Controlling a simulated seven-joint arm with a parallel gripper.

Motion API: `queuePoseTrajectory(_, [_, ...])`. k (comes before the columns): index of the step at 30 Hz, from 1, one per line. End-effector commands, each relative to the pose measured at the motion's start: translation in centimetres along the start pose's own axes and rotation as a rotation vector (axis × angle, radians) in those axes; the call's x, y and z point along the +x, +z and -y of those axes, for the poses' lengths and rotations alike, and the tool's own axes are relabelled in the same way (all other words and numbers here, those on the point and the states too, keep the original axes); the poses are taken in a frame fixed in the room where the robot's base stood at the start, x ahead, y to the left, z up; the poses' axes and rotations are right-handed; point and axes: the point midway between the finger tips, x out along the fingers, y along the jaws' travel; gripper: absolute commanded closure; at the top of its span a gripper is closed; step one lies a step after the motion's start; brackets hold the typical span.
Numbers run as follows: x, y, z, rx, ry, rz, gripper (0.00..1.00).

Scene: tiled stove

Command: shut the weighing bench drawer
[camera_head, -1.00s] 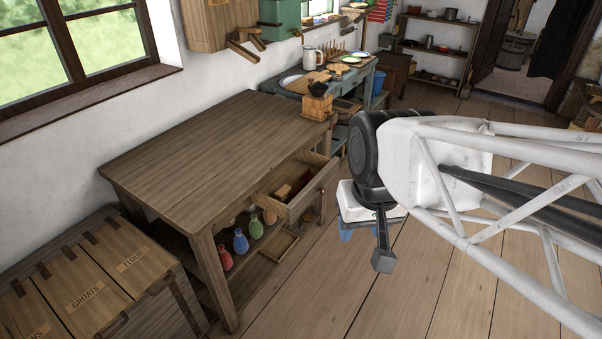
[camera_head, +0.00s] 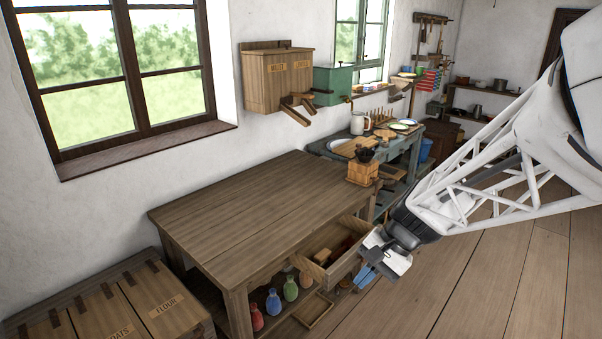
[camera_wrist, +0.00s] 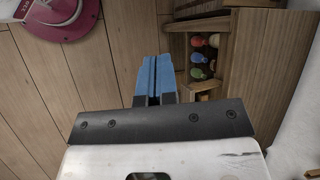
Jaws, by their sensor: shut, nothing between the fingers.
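The weighing bench (camera_head: 250,215) is a brown wooden table along the wall. Its drawer (camera_head: 338,268) stands pulled out at the right end of the front, with a small wooden block and dark reddish things inside. My gripper (camera_head: 368,275) is just outside the drawer front, at its right in the head view, with blue fingers pointing down. The fingers also show in the wrist view (camera_wrist: 154,78), closed together and holding nothing. I cannot tell whether they touch the drawer front. My gripper's white body hides the drawer's right corner.
Coloured bottles (camera_head: 273,302) and a small open tray (camera_head: 315,310) are on the lower shelf. A wooden grinder (camera_head: 362,174) stands at the bench's far right corner. Labelled bins (camera_head: 150,300) stand at the left. A magenta object (camera_wrist: 55,25) is near the wrist view's top left. Floor in front is clear.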

Motion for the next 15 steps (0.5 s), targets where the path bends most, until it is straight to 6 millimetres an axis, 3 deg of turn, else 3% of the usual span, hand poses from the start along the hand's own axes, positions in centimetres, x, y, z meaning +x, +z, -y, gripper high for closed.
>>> queuePoseTrajectory(15, [3.3, -10.1, 1.8, 0.324, -0.286, 0.209, 1.0])
